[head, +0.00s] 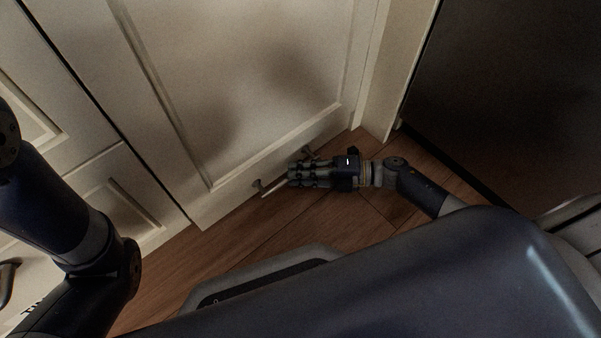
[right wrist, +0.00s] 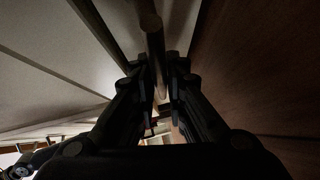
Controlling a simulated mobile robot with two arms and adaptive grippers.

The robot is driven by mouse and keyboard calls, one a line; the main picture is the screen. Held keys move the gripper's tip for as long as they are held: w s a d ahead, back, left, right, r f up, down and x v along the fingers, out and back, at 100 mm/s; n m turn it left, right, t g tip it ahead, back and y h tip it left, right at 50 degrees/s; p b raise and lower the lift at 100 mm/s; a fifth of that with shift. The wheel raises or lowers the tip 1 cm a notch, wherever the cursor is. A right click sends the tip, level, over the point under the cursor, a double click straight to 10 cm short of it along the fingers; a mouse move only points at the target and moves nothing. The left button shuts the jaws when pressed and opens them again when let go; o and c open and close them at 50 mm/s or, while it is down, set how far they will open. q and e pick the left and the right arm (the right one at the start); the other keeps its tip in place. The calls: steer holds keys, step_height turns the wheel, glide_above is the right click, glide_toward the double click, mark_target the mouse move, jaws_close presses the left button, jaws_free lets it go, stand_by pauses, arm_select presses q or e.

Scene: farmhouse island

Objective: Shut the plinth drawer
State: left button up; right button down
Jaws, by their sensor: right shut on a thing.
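The plinth drawer is the low pale front (head: 233,204) along the foot of the cream cabinet, just above the floor. Its bar handle (head: 272,190) stands out from it on two short posts. My right gripper (head: 291,176) reaches in from the right, low over the floor, and is shut on this handle. In the right wrist view the bar (right wrist: 155,45) runs between the two dark fingers (right wrist: 161,85). The fingers hide part of the bar. How far the drawer stands out is hard to tell. My left arm shows at the left, but its gripper is out of view.
The tall cream cabinet panel (head: 235,75) rises above the drawer. A dark appliance-like front (head: 510,100) stands at the right, near my right arm. Wooden floor (head: 230,245) is bare between the cabinet and my base. Another cabinet front (head: 110,200) is at the left.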

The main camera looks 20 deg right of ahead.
mark_target(283, 165)
steer(key=w, duration=0.1)
steer(key=w+a, duration=0.1)
steer(key=w, duration=0.1)
steer(key=shift+w+a+b, duration=0.1)
steer(key=shift+w+b, duration=0.15)
steer(key=shift+b, duration=0.05)
steer(key=c, duration=1.7)
jaws_free()
steer(key=shift+s, duration=0.1)
steer(key=v, duration=1.2)
steer(key=shift+f, duration=0.1)
